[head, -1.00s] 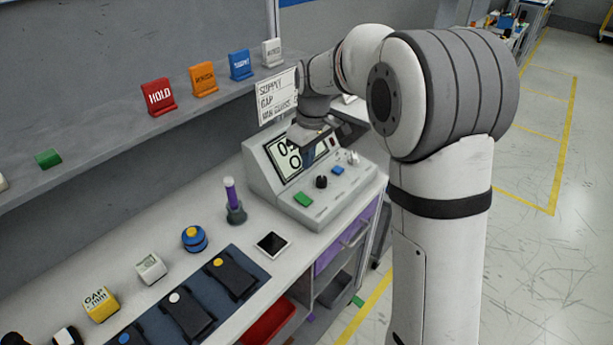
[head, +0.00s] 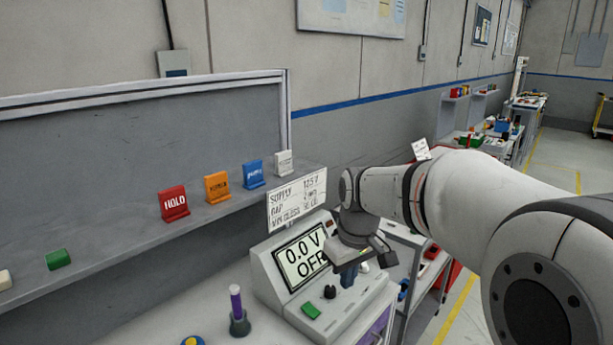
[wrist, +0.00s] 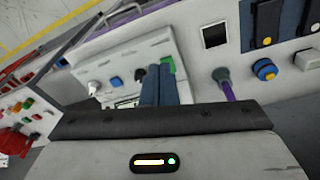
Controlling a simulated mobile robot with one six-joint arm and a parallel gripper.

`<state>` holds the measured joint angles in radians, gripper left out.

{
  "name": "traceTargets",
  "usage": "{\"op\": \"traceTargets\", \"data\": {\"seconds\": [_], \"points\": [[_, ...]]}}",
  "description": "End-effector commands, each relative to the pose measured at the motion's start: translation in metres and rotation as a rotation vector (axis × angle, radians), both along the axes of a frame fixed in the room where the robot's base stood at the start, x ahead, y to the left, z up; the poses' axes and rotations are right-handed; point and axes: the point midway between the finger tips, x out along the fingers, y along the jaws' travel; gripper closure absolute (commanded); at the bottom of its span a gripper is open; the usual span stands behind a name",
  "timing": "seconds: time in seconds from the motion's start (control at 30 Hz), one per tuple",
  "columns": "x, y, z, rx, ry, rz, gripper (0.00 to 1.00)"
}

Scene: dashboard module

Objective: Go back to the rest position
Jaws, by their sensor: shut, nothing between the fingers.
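My gripper (head: 347,276) points down in front of the grey supply unit (head: 265,270) on the bench. Its display (head: 303,256) reads "0.0 V" and "OFF". In the wrist view my gripper's two blue fingers (wrist: 157,86) lie side by side, shut with nothing between them. They overlap the unit's control panel (wrist: 125,62) in that view, hiding part of it. A green button (head: 312,310) and a dark knob (head: 330,291) show on the panel. I cannot tell for sure whether the fingers touch the panel.
A shelf (head: 110,243) behind holds red HOLD (head: 173,204), orange (head: 217,187), blue (head: 253,174) and white signs. A purple-topped tool (head: 238,312) stands left of the unit. A sign card (head: 297,199) rises behind it. Floor (head: 470,290) is open at right.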

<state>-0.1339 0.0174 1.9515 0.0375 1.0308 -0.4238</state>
Motion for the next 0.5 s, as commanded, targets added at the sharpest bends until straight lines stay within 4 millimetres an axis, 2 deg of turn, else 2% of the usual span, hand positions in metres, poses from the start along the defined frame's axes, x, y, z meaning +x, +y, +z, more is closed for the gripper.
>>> {"op": "traceTargets", "data": {"seconds": [0.03,0.17,0.3,0.4,0.5], "points": [[-0.022,-0.011,0.004,0.004,-0.016,-0.057,1.00],[-0.073,-0.032,0.003,0.017,-0.045,-0.205,1.00],[-0.124,-0.049,-0.007,0.034,-0.077,-0.354,1.00],[-0.152,-0.058,-0.016,0.045,-0.095,-0.439,1.00],[-0.171,-0.063,-0.024,0.053,-0.108,-0.498,1.00]]}}
